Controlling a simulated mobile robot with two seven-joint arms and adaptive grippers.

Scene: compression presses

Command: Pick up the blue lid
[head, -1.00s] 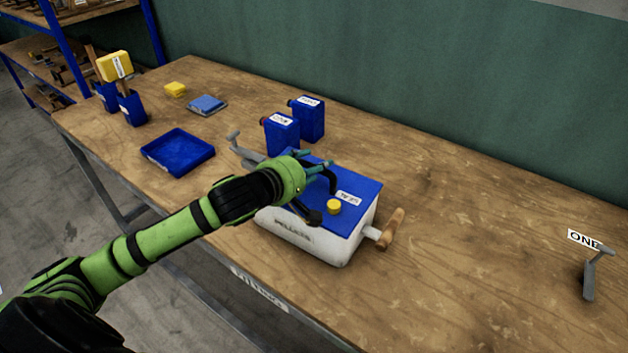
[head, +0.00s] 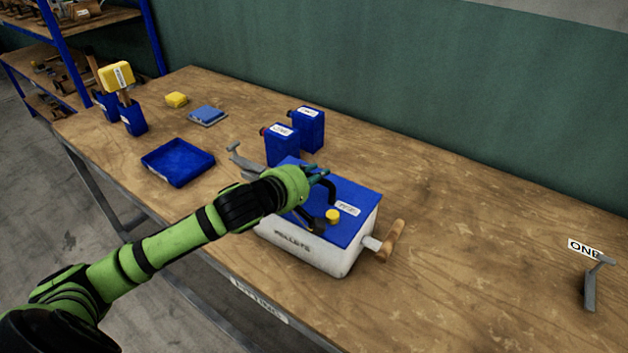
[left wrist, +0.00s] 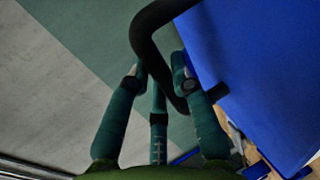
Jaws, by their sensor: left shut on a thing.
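The blue lid (head: 350,200) covers the top of a white box (head: 305,243) lettered PELLETS. The lid carries a white label, a yellow knob (head: 332,215) and a black curved handle (head: 331,190). My left gripper (head: 322,174) is at the lid's handle, above the lid's left part. In the left wrist view, the gripper's fingers (left wrist: 163,80) are around the black handle (left wrist: 150,50), shut on it. The blue lid (left wrist: 245,60) fills the right side there. The lid appears to lie on the box; any small gap is hidden by my arm. My right gripper is not in view.
A wooden-handled crank (head: 392,241) sticks out of the box's right side. Two blue canisters (head: 296,135) stand behind the box. A blue tray (head: 178,161) is to the left. A grey bracket (head: 592,285) stands at far right. The table's right middle is clear.

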